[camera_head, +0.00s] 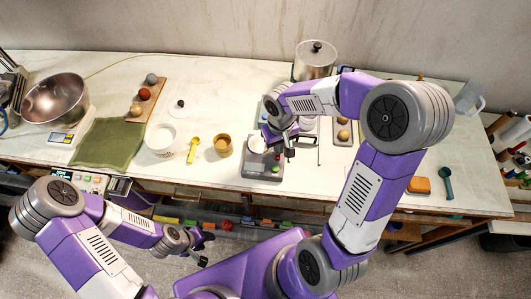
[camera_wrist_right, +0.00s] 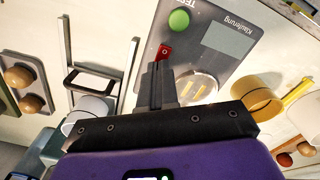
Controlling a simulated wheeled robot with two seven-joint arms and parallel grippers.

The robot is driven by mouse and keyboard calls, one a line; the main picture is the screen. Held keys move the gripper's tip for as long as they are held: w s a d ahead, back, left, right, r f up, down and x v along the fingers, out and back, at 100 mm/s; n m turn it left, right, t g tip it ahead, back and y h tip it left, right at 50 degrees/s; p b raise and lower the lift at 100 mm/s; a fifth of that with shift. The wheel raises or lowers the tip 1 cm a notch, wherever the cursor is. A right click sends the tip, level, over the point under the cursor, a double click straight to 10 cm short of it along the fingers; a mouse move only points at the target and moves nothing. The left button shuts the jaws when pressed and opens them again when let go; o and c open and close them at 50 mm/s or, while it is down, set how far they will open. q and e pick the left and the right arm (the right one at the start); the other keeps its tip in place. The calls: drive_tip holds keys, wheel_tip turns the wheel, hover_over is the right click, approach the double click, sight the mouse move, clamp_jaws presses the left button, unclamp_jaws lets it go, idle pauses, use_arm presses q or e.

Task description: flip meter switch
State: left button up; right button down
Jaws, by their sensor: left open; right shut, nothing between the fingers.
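The meter is a dark grey box (camera_head: 262,172) at the front middle of the table, partly hidden by my right arm in the head view. In the right wrist view its panel (camera_wrist_right: 200,28) shows a display, a green button (camera_wrist_right: 179,21), a round light dial-like part (camera_wrist_right: 197,87) and a small red switch (camera_wrist_right: 164,52). My right gripper (camera_wrist_right: 158,72) is shut and empty, its fingertips right at the red switch; I cannot tell whether they touch. It also shows over the meter in the head view (camera_head: 287,150). My left gripper (camera_head: 206,247) is open, low in front of the table.
A yellow cup (camera_head: 223,146), white bowl (camera_head: 161,141) and yellow scoop (camera_head: 193,150) stand left of the meter. A metal pot (camera_head: 315,60) stands behind. A green cloth (camera_head: 108,142) and steel bowl (camera_head: 56,98) lie farther left. An orange sponge (camera_head: 419,185) lies right.

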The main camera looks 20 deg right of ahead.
drive_tip(key=shift+r+p, duration=2.05)
drive_tip(key=shift+r, duration=0.9)
drive_tip(key=shift+f, duration=0.1)
